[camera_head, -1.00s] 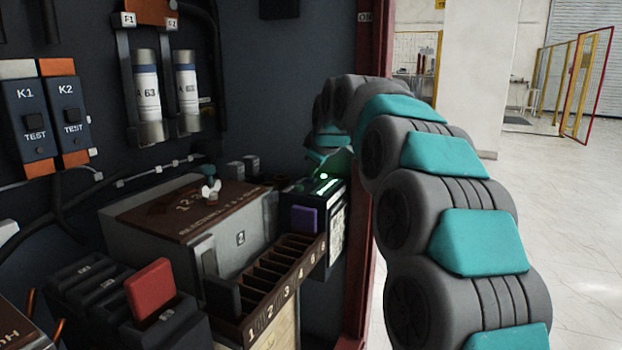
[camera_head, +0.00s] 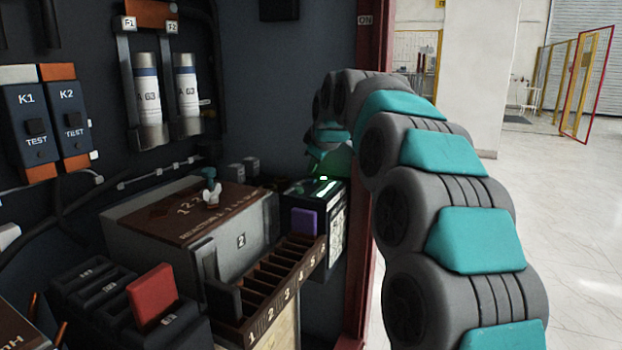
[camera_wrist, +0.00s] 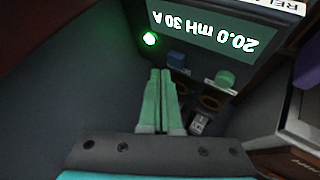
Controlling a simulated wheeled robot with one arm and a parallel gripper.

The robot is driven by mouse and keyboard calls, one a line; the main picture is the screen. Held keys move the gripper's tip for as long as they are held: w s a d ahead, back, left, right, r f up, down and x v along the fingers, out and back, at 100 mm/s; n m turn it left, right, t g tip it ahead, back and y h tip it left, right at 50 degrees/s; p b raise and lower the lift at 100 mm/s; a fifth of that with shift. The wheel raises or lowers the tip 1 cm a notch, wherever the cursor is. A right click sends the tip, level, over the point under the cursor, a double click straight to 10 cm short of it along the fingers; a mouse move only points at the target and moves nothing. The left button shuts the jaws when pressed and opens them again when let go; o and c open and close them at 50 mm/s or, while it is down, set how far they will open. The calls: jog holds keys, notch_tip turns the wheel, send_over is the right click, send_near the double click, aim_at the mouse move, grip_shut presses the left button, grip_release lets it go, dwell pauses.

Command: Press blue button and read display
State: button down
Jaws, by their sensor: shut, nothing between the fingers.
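The meter (camera_head: 322,190) is a dark box with a lit green display at the right of the cabinet. In the wrist view its display (camera_wrist: 215,35) appears upside down and reads 20.0 mH 30 A. A green light (camera_wrist: 150,39) glows beside it. The blue button (camera_wrist: 175,60) sits below the display in that view. My gripper (camera_wrist: 161,72) is shut and empty, its fingertips close by the blue button's left side. I cannot tell whether they touch it.
A teal knob (camera_wrist: 225,78) and dark round sockets lie right of my fingers. In the head view, a grey box (camera_head: 190,225) with a brown lid and a numbered slotted rack (camera_head: 270,290) stand left of the meter. A red cabinet post (camera_head: 372,200) is close by my arm.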

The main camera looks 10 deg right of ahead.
aim_at(314, 181)
jog(key=shift+r+p, duration=1.5)
jog(key=shift+r, duration=1.1)
jog(key=shift+f, duration=0.1)
